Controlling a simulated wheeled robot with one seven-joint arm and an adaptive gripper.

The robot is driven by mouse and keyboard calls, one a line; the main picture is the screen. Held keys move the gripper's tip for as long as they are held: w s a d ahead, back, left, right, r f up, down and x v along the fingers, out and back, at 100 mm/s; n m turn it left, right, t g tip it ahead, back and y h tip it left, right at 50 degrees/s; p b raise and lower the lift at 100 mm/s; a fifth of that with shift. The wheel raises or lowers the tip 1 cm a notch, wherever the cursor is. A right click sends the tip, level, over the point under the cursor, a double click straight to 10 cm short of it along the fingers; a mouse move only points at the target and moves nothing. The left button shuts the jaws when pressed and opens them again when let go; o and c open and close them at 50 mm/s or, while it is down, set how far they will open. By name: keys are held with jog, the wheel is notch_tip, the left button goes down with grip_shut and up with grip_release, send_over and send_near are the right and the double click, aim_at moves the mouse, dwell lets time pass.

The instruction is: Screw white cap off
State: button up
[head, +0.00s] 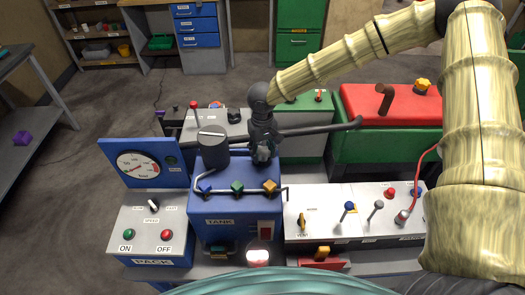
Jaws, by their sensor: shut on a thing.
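My gripper (262,154) is dark and points down over the top back edge of the blue box marked TANK (238,208). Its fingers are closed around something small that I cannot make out. No white cap shows clearly. A dark cylinder (213,152) with a pale bar on top stands just left of my gripper, at the back left of the tank. Blue, green and orange knobs (237,187) sit in a row on the tank's top, below my gripper in the picture.
A pale panel with levers and knobs (340,212) is right of the tank. A gauge board (146,166) and a box with ON and OFF buttons (152,222) are left. A lit lamp (258,257) is in front. A dark horizontal bar (325,127) extends right of my gripper.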

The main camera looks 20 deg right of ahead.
jog(key=shift+n, duration=0.9)
jog(key=n, duration=0.5)
jog(key=shift+r, duration=0.8)
dwell(0.4)
jog(key=shift+r, duration=1.85)
jog(key=shift+s+f, duration=0.1)
